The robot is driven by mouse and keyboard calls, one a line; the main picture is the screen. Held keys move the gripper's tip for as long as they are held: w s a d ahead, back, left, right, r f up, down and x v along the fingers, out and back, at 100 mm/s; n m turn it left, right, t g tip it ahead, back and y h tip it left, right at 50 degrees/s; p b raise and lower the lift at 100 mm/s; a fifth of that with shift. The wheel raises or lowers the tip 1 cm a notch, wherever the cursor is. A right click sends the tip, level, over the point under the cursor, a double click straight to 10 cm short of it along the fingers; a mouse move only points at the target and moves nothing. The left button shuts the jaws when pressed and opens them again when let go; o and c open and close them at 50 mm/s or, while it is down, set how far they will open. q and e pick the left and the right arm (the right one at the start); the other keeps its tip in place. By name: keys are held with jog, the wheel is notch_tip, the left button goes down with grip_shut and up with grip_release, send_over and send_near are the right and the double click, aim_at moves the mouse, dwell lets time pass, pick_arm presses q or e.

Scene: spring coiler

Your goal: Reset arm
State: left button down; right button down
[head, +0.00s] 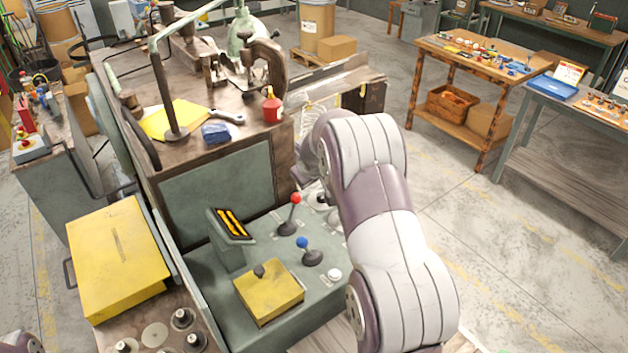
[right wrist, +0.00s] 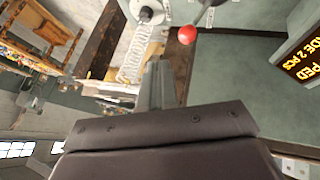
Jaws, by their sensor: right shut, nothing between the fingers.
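My right arm reaches in from the lower right in the head view, over the right side of the green control console (head: 215,310). It hides most of its own gripper there. In the right wrist view my right gripper (right wrist: 156,68) is shut, with nothing between its fingers. A lever with a red ball (head: 296,198) stands on the console just left of my arm; the red ball (right wrist: 187,35) is to the right of the fingertips in the wrist view, apart from them. A lever with a blue ball (head: 302,242) stands nearer. My left gripper is out of view.
A lit display (head: 232,223) and a yellow box (head: 268,291) are on the console. A coil spring (right wrist: 135,60) hangs left of my fingers in the wrist view. Open floor lies right.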

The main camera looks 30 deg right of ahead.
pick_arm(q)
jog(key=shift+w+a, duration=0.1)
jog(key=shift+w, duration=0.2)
pick_arm(e)
jog(key=shift+w+a, duration=0.1)
jog(key=shift+w, duration=0.2)
